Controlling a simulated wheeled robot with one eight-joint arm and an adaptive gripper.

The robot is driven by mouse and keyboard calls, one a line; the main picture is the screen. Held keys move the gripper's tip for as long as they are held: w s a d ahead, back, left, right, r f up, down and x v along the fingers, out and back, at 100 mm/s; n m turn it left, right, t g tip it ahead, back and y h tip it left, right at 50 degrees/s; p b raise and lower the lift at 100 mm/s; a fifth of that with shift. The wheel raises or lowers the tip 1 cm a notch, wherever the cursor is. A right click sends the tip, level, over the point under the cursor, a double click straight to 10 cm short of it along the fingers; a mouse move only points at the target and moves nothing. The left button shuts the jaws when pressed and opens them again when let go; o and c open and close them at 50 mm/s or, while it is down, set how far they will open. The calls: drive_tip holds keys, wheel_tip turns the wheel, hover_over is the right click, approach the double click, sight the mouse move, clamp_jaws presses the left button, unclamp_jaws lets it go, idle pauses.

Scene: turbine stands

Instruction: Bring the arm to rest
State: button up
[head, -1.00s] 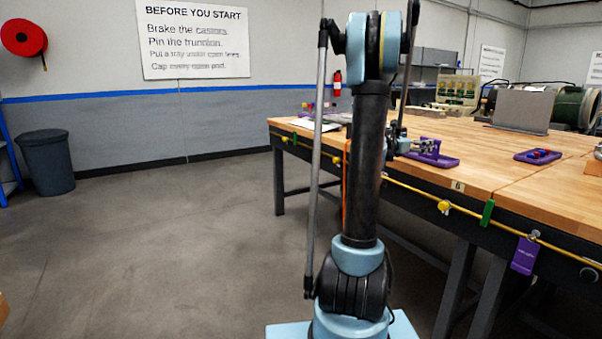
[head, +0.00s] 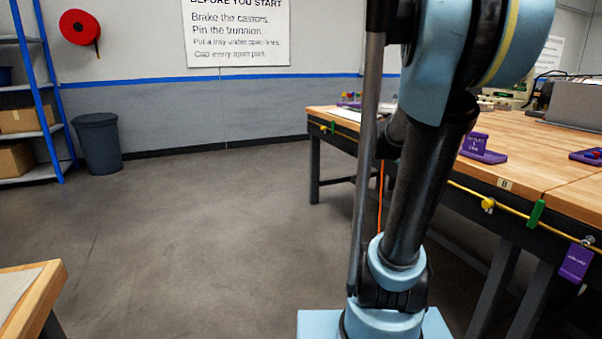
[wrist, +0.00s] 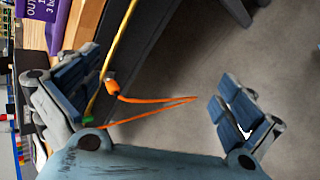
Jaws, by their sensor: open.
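My gripper (wrist: 155,102) is open in the wrist view, its two blue-padded fingers spread wide with nothing held between them. An orange cord (wrist: 150,100) shows in the gap between the fingers, and I cannot tell how far beyond them it is. The left finger overlaps the edge of the wooden workbench (wrist: 88,22) in that view, and the right finger is over bare floor. In the head view my arm stands in front of the workbench (head: 535,172), with its upper part leaning right and close to the camera. The gripper is out of the head view.
A yellow line (head: 470,192) runs along the bench's front edge, with a purple tag (head: 576,262) hanging there. A second wooden table corner (head: 45,285) is at lower left. A grey bin (head: 98,143) stands by the wall. The middle floor is clear.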

drive_tip(key=s+a+f+m+g+y, duration=0.1)
drive_tip(key=s+a+f+m+y, duration=0.3)
drive_tip(key=s+a+f, duration=0.3)
drive_tip(key=s+a+f+m+g+y, duration=0.1)
drive_tip(key=s+a+f+m+y, duration=0.3)
drive_tip(key=s+a+f, duration=0.3)
drive_tip(key=s+a, duration=0.5)
drive_tip(key=a, duration=0.3)
drive_tip(key=shift+s+a+y, duration=0.15)
drive_tip(key=shift+s+y, duration=0.25)
